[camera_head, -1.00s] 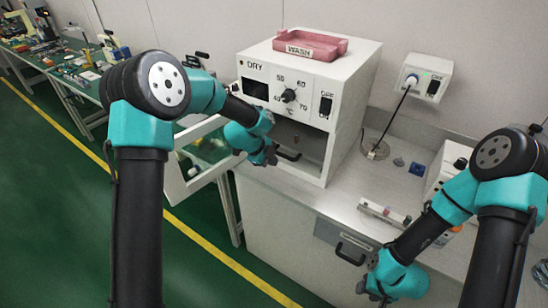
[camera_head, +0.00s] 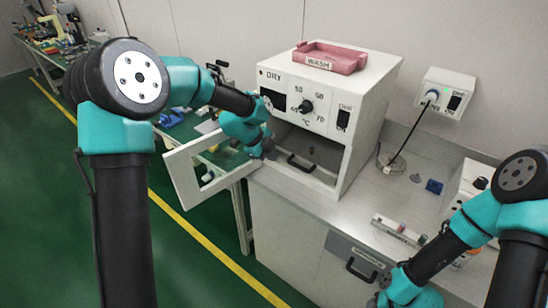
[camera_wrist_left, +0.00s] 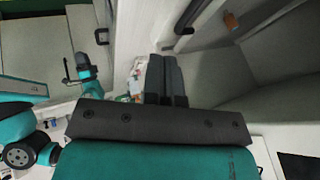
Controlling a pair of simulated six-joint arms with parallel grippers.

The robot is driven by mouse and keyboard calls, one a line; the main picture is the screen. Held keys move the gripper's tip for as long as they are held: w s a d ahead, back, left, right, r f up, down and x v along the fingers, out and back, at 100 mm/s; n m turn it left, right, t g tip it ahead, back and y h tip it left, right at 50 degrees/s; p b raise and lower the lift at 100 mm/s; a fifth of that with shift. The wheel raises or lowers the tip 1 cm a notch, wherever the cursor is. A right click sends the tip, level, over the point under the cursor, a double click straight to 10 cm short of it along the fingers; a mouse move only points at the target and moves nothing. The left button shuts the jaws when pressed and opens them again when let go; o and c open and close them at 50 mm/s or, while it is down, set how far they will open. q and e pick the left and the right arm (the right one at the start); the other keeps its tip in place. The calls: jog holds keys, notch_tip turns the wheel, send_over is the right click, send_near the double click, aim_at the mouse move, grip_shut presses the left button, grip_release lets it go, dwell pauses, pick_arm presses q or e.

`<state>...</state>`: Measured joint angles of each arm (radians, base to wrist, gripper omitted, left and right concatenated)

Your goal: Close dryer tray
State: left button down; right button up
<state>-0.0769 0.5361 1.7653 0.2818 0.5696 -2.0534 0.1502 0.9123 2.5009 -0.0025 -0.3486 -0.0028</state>
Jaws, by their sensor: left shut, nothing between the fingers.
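The white dryer (camera_head: 326,92) stands on the bench with its front opening uncovered. Its tray's black handle (camera_head: 301,164) shows inside the opening, low down. The handle also shows in the wrist view (camera_wrist_left: 184,31), ahead and to the right of my fingers. My left gripper (camera_head: 268,150) is at the left side of the opening, apart from the handle. In the wrist view its fingers (camera_wrist_left: 165,78) are shut with nothing between them. My right gripper (camera_head: 376,300) is low at the bottom edge, near the bench front; its fingers are too unclear to judge.
A white framed door (camera_head: 183,180) stands swung out left of the opening. A pink WASH tray (camera_head: 330,58) sits on the dryer. A bench drawer with a black handle (camera_head: 361,270) is below right. A wall socket box (camera_head: 447,95) has a cable. The bench right of the dryer has small items.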

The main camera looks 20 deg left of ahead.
pick_arm(q)
notch_tip(320, 180, down, 8)
jog(key=a+t+y, duration=0.2)
jog(key=t, duration=0.2)
jog(key=s+d+m+t+h, duration=0.1)
jog(key=s+d+t+h, duration=0.1)
jog(key=s+t, duration=0.5)
jog(key=shift+d+r, duration=0.15)
jog(key=shift+d, duration=0.65)
jog(key=x, duration=1.4)
jog(key=shift+r, duration=0.15)
jog(key=shift+w, duration=0.15)
